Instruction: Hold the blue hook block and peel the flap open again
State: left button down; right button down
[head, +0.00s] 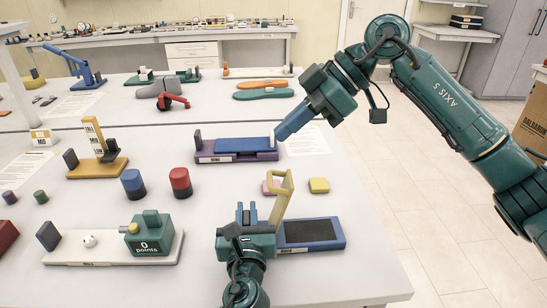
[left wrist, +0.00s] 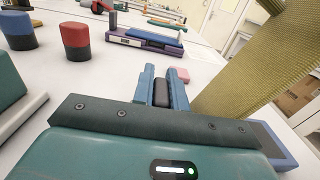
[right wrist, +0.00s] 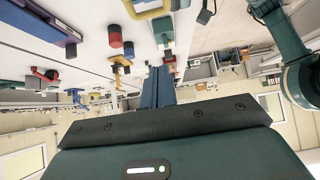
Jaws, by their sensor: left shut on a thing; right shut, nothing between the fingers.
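The blue hook block (head: 338,238) is a blue base with a dark pad (head: 308,231), at the table's front right. A yellow flap (head: 284,190) stands up steeply from it, leaning right at the top, and the dark pad is uncovered. In the left wrist view the flap's ribbed face (left wrist: 238,78) rises close on the right. My left gripper (head: 246,212) is at the block's left end, shut on a dark grey grip post (left wrist: 161,93). My right gripper (head: 281,136) is shut and empty, up and behind the flap, near the purple fixture's right end. It touches nothing I can make out.
The purple fixture (head: 205,158) with a blue slab lies behind. A pink block (head: 270,187) and a yellow block (head: 319,185) lie just behind the flap. Red (head: 180,182) and blue (head: 133,184) cylinders and a points counter (head: 150,235) stand to the left.

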aim_at(270, 178)
pick_arm(q)
jog(key=shift+f, duration=0.4)
pick_arm(e)
jog(key=shift+a+f, duration=0.55)
jog(key=shift+f, duration=0.9)
jog(key=shift+a+f, duration=0.6)
jog(key=shift+f, duration=0.85)
jog(key=shift+a+f, duration=0.55)
jog(key=shift+f, duration=0.9)
jog(key=shift+d+f+y, duration=0.1)
jog(key=shift+d+y, duration=0.5)
jog(key=shift+d, duration=0.5)
jog(key=shift+a, duration=0.1)
